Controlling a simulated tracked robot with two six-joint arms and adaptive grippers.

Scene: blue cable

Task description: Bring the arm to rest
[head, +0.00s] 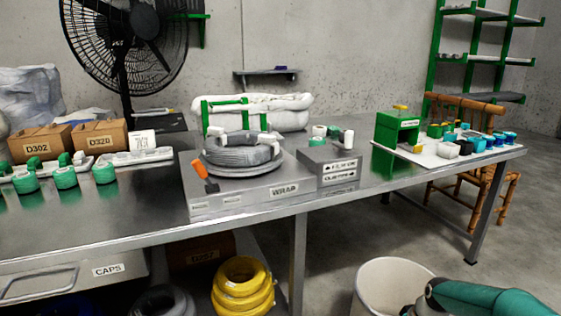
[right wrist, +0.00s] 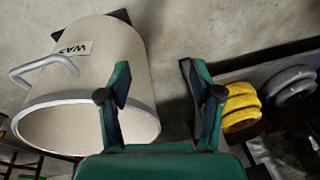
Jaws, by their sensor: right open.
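My right gripper (right wrist: 158,92) is open and empty in the right wrist view, its two dark green fingers spread apart with bare floor showing between them. In the head view, part of my teal right arm (head: 490,298) shows at the bottom right corner, beside the round bin (head: 385,280) and below the table. The bin also shows in the right wrist view (right wrist: 85,65), left of the fingers, with part of a label on its side. My left gripper and arm are not in view.
The metal table (head: 120,228) holds a grey cable coil (head: 240,156) on a round plate, an orange-handled tool (head: 202,175), green-capped items and a green box (head: 397,128). Yellow coils (head: 242,287) lie below the table. A wooden chair (head: 490,190) stands behind its right end.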

